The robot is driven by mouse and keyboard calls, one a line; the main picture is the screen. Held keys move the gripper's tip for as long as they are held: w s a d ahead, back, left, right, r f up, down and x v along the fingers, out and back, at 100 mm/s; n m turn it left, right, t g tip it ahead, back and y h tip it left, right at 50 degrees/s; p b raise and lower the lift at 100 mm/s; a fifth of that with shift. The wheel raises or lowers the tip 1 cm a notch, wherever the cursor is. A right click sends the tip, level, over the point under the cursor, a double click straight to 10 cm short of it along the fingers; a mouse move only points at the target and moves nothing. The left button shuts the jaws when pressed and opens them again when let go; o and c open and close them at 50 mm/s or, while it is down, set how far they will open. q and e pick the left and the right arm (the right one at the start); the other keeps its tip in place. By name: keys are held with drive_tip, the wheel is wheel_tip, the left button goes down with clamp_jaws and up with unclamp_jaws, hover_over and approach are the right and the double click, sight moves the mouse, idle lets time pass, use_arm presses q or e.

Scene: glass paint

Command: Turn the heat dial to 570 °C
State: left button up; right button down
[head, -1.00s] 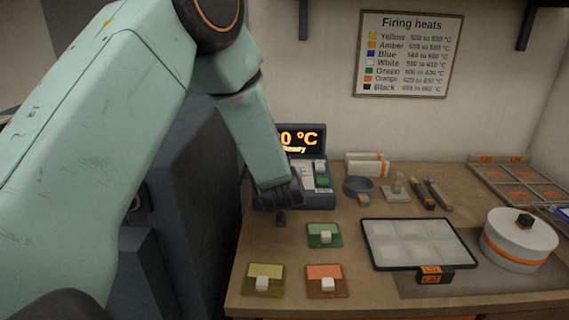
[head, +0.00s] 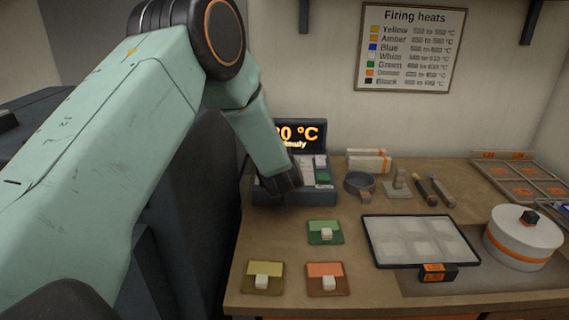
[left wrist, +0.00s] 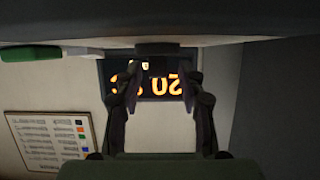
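The kiln controller (head: 325,184) stands at the back left of the bench. Its display (head: 310,133) shows orange figures ending in "20 °C"; its left part is hidden by my arm. The display also shows upside down in the left wrist view (left wrist: 158,86), partly behind the fingers. My left gripper (head: 288,190) is at the front of the controller, pointing down and covering part of it. In the left wrist view its fingers (left wrist: 160,70) are apart. A dark shape (left wrist: 157,48) lies between the fingertips; I cannot tell whether it is the dial. The right gripper is not in view.
A "Firing heats" chart (head: 411,48) hangs on the wall.

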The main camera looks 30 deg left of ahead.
use_arm(q)
drive_tip(key=shift+w, duration=0.15)
drive_tip(key=shift+w+f, duration=0.15)
drive_tip(key=shift+c, duration=1.2)
clamp_jaws()
